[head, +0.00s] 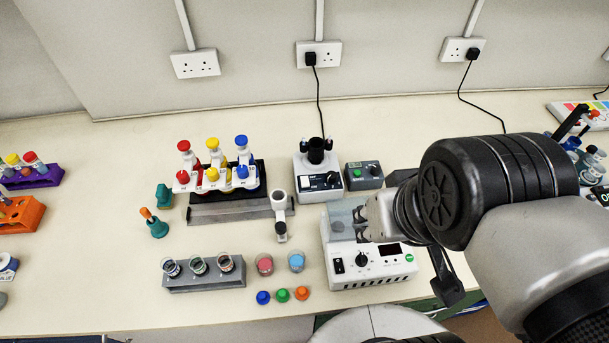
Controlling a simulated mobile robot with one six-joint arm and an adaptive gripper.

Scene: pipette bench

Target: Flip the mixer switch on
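A white box with a black cup on top (305,165), which looks like the mixer, stands near the middle of the bench. Its dark front panel (320,182) carries small controls; the switch position is too small to tell. My gripper (359,224) is over the rear part of another white instrument, to the front right of the mixer and apart from it. Its dark fingertips point left. Nothing is clearly held, but the gap between the fingers is too small to read.
The white instrument (372,275) under my gripper has a black rocker switch, knob and display. A dark control box (363,175) stands right of the mixer. A cable rises behind the mixer.

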